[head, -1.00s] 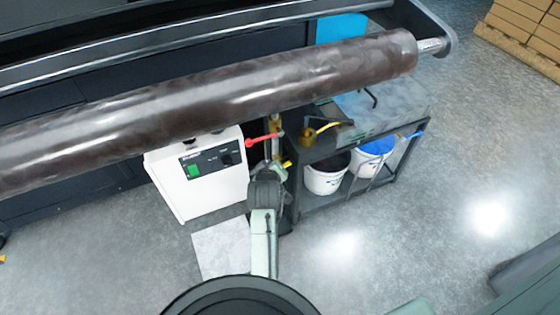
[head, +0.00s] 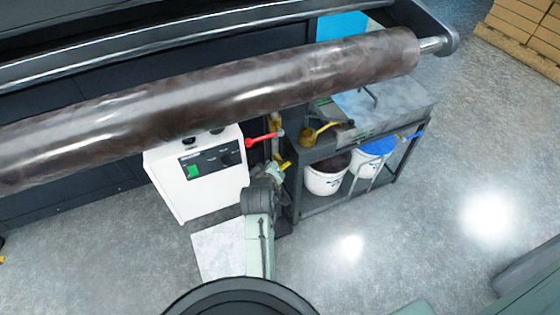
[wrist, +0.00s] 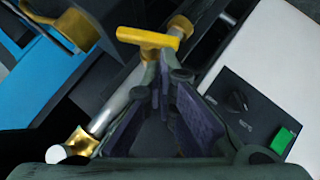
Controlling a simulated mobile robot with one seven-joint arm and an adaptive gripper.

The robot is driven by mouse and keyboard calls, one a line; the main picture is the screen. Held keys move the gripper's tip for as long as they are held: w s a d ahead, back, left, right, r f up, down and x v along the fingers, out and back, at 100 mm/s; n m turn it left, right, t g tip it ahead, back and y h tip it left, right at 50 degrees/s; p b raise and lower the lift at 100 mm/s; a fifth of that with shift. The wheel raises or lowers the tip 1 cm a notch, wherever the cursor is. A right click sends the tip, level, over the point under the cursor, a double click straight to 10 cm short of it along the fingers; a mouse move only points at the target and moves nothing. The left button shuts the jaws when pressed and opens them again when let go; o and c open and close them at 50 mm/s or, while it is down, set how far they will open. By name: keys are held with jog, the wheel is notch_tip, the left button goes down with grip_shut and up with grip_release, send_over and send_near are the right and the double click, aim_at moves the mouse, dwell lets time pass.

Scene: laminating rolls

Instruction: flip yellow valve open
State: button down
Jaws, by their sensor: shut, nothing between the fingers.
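The yellow valve handle (wrist: 147,38) is a short flat bar on a metal pipe, just beyond my fingertips in the wrist view. In the head view the yellow handle (head: 286,165) is a small patch beside the end of my arm. My gripper (wrist: 163,72) has its fingertips together and holds nothing. The tips are just below the handle's right half in the picture; I cannot tell whether they touch it. In the head view my gripper (head: 273,171) is small and hard to make out.
A red valve handle (head: 263,140) sits above the yellow one. A white control box (head: 208,190) with a green switch stands to the left. A dark shelf (head: 330,205) with buckets stands to the right. A long dark roll (head: 220,95) spans above. Grey floor is clear in front.

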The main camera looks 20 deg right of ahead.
jog(key=shift+a+f+n+t+h+b, duration=0.25)
jog(key=shift+f+n+h+b, duration=0.25)
jog(key=shift+h+b, duration=0.35)
jog(key=shift+a+f+n+t+h+b, duration=0.15)
jog(key=shift+f+n+t+h+b, duration=0.2)
jog(key=shift+n+h+b, duration=0.35)
dwell(1.9)
jog(key=shift+f+b, duration=0.3)
jog(key=shift+b, duration=0.15)
dwell(0.8)
dwell(1.2)
jog(key=shift+d+r+h+p, duration=0.3)
jog(key=shift+d+p, duration=0.3)
jog(key=shift+d, duration=0.2)
